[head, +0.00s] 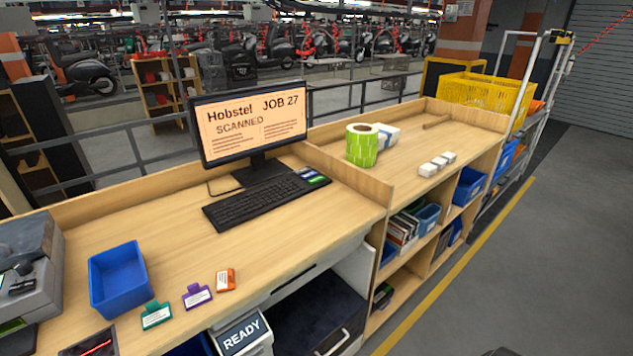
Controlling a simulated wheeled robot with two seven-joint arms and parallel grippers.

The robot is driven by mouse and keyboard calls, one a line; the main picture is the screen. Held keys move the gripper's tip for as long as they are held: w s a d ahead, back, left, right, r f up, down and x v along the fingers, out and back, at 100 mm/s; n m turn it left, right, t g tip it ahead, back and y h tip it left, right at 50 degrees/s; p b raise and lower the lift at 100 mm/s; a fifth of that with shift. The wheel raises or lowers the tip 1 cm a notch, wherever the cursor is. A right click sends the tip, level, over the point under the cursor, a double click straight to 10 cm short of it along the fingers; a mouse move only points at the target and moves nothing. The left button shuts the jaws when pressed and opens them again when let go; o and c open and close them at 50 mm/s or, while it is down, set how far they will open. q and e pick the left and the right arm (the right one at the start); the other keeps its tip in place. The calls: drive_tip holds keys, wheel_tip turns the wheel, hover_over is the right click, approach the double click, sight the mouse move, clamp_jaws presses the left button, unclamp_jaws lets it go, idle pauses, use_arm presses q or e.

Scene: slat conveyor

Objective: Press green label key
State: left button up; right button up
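A small dark key pad (300,174) lies on the wooden desk just right of the black keyboard (252,203), below the monitor. It carries a green label key (317,181) on its near right part and a blue patch beside it; the lettering is too small to read. The monitor (250,122) shows "Hobstel JOB 27 SCANNED" on an orange screen. A device at the desk's front edge has a display (241,335) reading "READY". Neither of my grippers can be made out in the head view.
A blue bin (119,278) and green, purple and orange tags (226,280) lie at the desk's front left. A low wooden divider (350,180) separates the key pad from the green label roll (362,146) and white boxes. The desk before the keyboard is clear.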

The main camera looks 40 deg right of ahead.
clamp_jaws()
idle(1.5)
